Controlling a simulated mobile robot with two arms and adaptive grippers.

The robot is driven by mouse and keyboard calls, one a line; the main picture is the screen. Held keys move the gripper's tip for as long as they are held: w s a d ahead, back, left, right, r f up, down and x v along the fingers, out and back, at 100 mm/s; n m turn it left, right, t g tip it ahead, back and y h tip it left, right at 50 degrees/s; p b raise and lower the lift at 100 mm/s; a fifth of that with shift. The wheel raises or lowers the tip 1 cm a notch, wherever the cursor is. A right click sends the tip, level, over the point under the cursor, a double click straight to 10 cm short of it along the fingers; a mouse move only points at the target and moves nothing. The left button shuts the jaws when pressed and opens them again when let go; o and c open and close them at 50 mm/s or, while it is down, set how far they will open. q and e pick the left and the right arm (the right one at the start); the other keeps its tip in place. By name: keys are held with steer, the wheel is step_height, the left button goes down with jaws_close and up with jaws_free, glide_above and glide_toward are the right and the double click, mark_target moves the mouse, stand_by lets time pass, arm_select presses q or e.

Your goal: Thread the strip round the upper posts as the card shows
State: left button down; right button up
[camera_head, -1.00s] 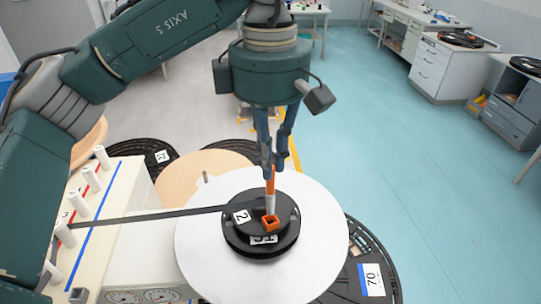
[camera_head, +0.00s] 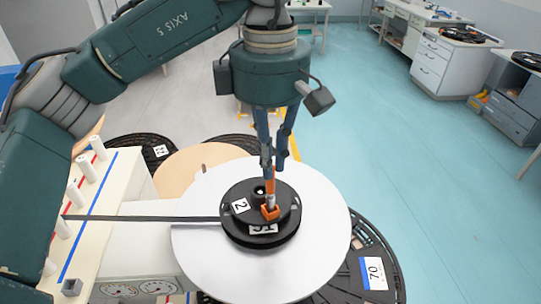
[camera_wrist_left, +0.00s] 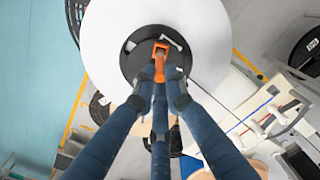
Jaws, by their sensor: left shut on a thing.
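My left gripper (camera_head: 274,165) points down and is shut on an orange handle (camera_head: 270,212) at the black reel (camera_head: 285,228). In the left wrist view my left gripper (camera_wrist_left: 162,85) closes on the orange handle (camera_wrist_left: 170,50) above the reel (camera_wrist_left: 130,62). The dark strip (camera_head: 150,219) runs nearly level from the reel left to the white posts (camera_head: 86,168) on a cream panel (camera_head: 112,205). Its left end passes near a lower post (camera_head: 62,228); my arm hides the rest, so its path there is unclear. I cannot make out the card.
The reel sits on a large white disc (camera_head: 205,265). Gauges (camera_head: 155,286) are below the panel. Cabinets (camera_head: 440,65) stand far right. The blue floor between is open.

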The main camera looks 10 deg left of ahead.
arm_select(q)
steer(key=c, duration=1.7)
jaws_free()
steer(key=shift+r, duration=0.15)
